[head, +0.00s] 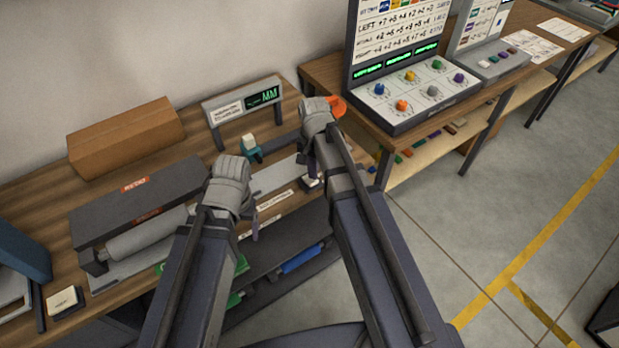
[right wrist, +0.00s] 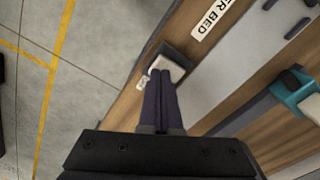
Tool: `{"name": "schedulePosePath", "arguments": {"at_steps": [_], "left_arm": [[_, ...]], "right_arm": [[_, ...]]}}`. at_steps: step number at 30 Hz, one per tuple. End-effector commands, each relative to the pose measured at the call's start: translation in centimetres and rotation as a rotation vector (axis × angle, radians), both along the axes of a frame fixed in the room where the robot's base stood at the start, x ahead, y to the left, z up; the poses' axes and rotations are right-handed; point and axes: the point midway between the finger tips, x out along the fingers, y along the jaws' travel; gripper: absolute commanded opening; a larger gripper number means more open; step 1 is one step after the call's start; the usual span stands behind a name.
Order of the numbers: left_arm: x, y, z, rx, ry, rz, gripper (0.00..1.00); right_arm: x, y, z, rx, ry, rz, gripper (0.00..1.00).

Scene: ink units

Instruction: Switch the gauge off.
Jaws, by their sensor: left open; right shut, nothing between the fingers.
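The gauge (head: 249,100) is a grey unit with a lit green display reading MM, standing at the back of the wooden bench in the head view. A pale rocker or button (head: 311,183) in a dark housing sits at the bench's front edge. It also shows in the right wrist view (right wrist: 168,67), beside a small label too blurred to read. My right gripper (right wrist: 162,78) is shut and empty, its fingertips at or just over this button; contact cannot be told. My left gripper (head: 254,222) is open and empty over the bench's front, left of the button.
A teal part with a cream block (head: 250,148) stands before the gauge. A dark roller unit (head: 137,200), a cardboard box (head: 127,137) and another pale button (head: 64,301) are on the left. A control panel (head: 408,90) with coloured knobs stands on the right bench.

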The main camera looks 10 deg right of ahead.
Motion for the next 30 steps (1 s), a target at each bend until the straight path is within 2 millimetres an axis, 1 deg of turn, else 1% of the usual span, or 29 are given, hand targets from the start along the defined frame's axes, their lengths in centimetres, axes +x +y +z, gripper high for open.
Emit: {"name": "schedulePosePath", "arguments": {"at_steps": [30], "left_arm": [[0.0, 0.0, -1.5, 0.0, 0.0, 0.0, 0.8]], "right_arm": [[0.0, 0.0, -1.5, 0.0, 0.0, 0.0, 0.0]]}}
